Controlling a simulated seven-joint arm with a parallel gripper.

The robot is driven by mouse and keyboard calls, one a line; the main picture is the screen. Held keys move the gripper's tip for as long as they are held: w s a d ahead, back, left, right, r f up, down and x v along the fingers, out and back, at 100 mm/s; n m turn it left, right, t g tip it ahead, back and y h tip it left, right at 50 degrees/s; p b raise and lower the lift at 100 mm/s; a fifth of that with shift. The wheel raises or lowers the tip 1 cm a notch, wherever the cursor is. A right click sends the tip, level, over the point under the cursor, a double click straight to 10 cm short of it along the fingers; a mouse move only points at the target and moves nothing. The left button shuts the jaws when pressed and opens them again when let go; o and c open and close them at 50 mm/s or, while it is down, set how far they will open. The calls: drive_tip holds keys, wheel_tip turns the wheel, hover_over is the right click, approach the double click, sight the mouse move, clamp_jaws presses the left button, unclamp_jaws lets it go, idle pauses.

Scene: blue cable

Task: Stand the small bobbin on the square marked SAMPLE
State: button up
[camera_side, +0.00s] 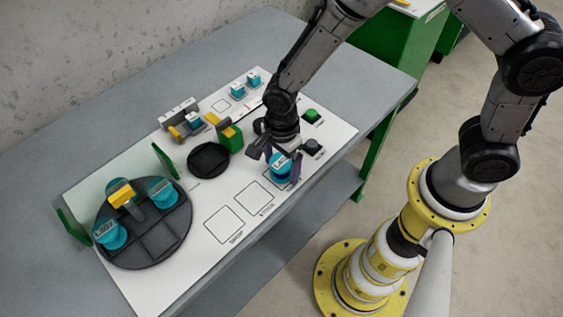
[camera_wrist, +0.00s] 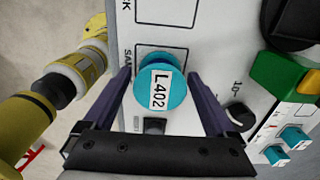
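A small blue bobbin (camera_wrist: 160,88) with a white L402 label on top stands upright between my gripper's fingers; it also shows in the side view (camera_side: 279,168). It is at the outlined square (camera_wrist: 141,55) whose partly hidden word begins "SAM"; the bobbin covers much of that square. My gripper (camera_wrist: 160,73) points down over the bobbin, one dark finger on each side. The fingers look spread, with narrow gaps beside the bobbin's top. Its lower part and base contact are largely hidden. In the side view my gripper (camera_side: 276,158) is low over the panel.
Two outlined squares (camera_side: 225,224) lie bare beside the bobbin. A dark round dish (camera_side: 208,159), green block (camera_side: 230,138) and button boxes (camera_side: 312,116) stand nearby.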

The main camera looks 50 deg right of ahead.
sight(281, 161)
drive_tip(key=shift+o, duration=0.2)
wheel_tip(281, 161, up, 12)
drive_tip(key=s+d+r+n+t, duration=0.3)
drive_tip(key=s+d+r+n, duration=0.2)
drive_tip(key=d+r+n, duration=0.45)
drive_tip(key=s+d+r+n+t, duration=0.2)
drive_tip(key=s+d+r+n, duration=0.3)
drive_tip(key=s, duration=0.5)
drive_tip(key=d+n, duration=0.2)
drive_tip(key=n, duration=0.1)
drive_tip(key=shift+s+d+t, duration=0.25)
drive_tip(key=shift+s+t, duration=0.05)
